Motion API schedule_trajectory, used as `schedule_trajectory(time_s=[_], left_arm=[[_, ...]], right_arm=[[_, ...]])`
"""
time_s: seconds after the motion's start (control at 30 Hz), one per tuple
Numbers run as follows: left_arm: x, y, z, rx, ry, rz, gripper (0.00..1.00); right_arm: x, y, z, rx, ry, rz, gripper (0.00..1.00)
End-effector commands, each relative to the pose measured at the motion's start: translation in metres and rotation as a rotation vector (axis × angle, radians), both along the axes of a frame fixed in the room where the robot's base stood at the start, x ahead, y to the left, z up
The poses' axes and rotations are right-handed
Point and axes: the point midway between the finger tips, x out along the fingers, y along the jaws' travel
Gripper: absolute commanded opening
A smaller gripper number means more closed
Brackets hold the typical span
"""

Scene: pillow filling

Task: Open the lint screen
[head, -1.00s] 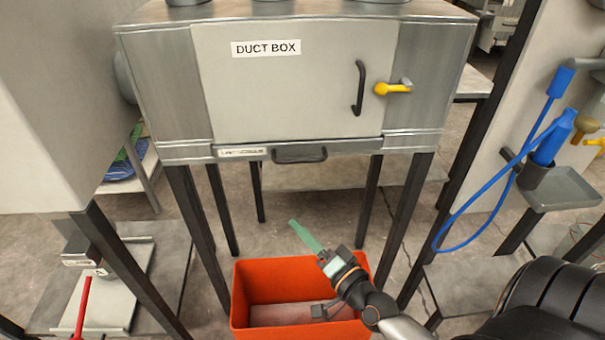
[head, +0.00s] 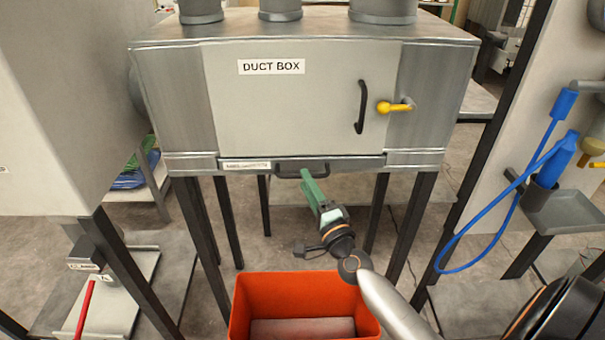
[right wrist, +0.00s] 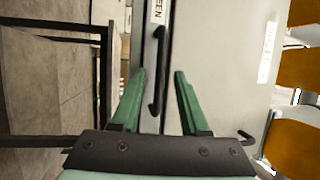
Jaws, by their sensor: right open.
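The lint screen (head: 350,163) is a narrow grey drawer front under the duct box, flush with the box. It has a white label (head: 246,164) and a dark bar handle (head: 288,172). My right gripper (head: 308,176) with green fingers is at the handle, its tips overlapping the handle's right part in the head view. In the right wrist view the fingers (right wrist: 160,76) are open, with the dark handle (right wrist: 157,80) between them and space on both sides. I cannot tell whether a finger touches it. My left gripper is not in view.
The duct box (head: 290,110) has a closed door with a dark handle (head: 362,107) and a yellow latch (head: 393,107). An orange bin (head: 270,290) stands on the floor below. Dark table legs flank the space under the box. A blue hose (head: 505,205) hangs at the right.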

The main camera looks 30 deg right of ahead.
Motion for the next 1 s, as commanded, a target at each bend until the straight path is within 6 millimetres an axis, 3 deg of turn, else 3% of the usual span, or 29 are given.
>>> schedule_trajectory(time_s=[0.23, 0.6, 1.0], left_arm=[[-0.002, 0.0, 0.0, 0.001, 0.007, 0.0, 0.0], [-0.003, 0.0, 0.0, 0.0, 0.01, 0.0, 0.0], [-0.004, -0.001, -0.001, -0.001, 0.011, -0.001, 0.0]], right_arm=[[0.026, -0.004, 0.005, -0.001, 0.0, 0.001, 0.45], [0.03, -0.005, 0.005, -0.002, 0.001, 0.001, 0.45], [0.03, -0.005, 0.005, -0.002, 0.0, 0.001, 0.01]])
